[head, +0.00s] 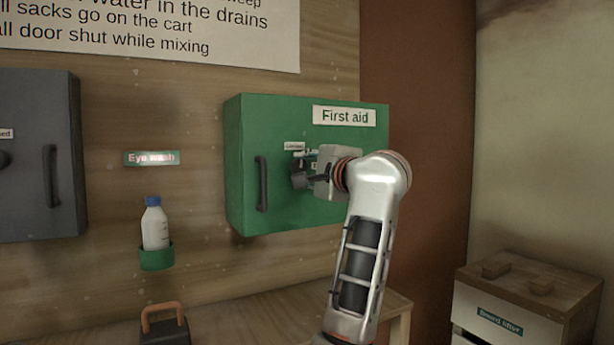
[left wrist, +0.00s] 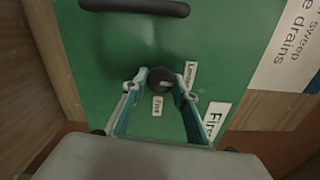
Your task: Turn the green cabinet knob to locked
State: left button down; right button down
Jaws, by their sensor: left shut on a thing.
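The green First aid cabinet (head: 245,130) hangs on the wooden wall, its door shut, with a dark bar handle (head: 262,184) on its left side. My left gripper (head: 300,172) is at the door, to the right of the handle. In the left wrist view, the left gripper (left wrist: 162,80) is shut on the round dark knob (left wrist: 159,80), with one finger on each side. The knob bears a small light mark; I cannot tell exactly where it points. One small white label (left wrist: 190,74) is beside the knob and another (left wrist: 157,106) is near it. My right gripper is not in view.
A grey cabinet (head: 40,110) hangs at the left. A white bottle (head: 154,228) with a blue cap stands in a green holder (head: 157,258). A dark item with a brown handle (head: 163,307) is below. A drawer unit (head: 530,315) stands at the lower right.

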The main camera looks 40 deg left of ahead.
pick_arm(q)
jog(key=shift+f+n+b, duration=0.15)
jog(key=shift+n+b, duration=0.15)
jog(key=shift+n, duration=0.3)
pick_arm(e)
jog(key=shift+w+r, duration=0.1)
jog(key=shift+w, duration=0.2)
pick_arm(q)
jog(key=shift+n, duration=0.3)
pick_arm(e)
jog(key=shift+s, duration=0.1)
pick_arm(q)
jog(key=c, duration=1.6)
grip_release()
jog(key=shift+c, duration=0.2)
jog(key=v, duration=1.2)
